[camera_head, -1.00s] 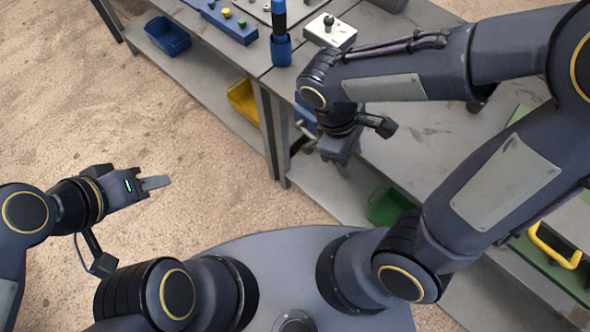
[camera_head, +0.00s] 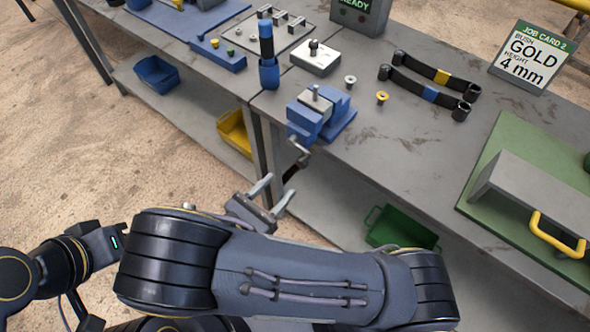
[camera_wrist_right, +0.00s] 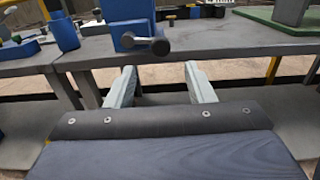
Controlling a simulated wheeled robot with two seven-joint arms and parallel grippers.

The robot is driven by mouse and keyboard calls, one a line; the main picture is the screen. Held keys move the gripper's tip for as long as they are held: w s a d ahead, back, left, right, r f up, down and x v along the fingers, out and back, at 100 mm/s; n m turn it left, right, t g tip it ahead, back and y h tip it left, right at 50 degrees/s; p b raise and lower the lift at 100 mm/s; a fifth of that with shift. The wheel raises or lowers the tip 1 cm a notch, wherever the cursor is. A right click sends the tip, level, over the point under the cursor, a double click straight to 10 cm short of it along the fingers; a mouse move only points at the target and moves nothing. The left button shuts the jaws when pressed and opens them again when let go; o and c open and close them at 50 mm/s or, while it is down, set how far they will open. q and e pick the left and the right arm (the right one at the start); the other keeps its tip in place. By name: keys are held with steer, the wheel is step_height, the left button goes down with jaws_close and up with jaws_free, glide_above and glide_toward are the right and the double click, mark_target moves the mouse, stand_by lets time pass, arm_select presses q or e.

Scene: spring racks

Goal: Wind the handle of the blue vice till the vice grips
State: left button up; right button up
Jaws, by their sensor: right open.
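The blue vice (camera_head: 335,118) sits at the front edge of the grey bench in the head view, with a small silvery piece upright at its jaws. Its crank handle (camera_head: 299,152) hangs from the front, with a dark grip at its lower end. In the right wrist view the vice (camera_wrist_right: 132,12) and handle (camera_wrist_right: 146,43) are ahead, above the fingers. My right gripper (camera_head: 277,190) is open and empty, just short of the handle and apart from it; its fingers also show in the wrist view (camera_wrist_right: 160,75). My left gripper's body (camera_head: 112,243) shows at lower left; its fingers are hidden.
A blue holder (camera_head: 268,73) and a white block (camera_head: 316,58) stand behind the vice. Yellow (camera_head: 235,131) and green (camera_head: 402,229) bins are below. A green board (camera_head: 510,150) is at right.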

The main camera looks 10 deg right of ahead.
mark_target(300, 165)
steer(key=p+x, duration=0.1)
steer(key=x, duration=0.6)
steer(key=shift+d, duration=0.15)
steer(key=shift+c, duration=0.4)
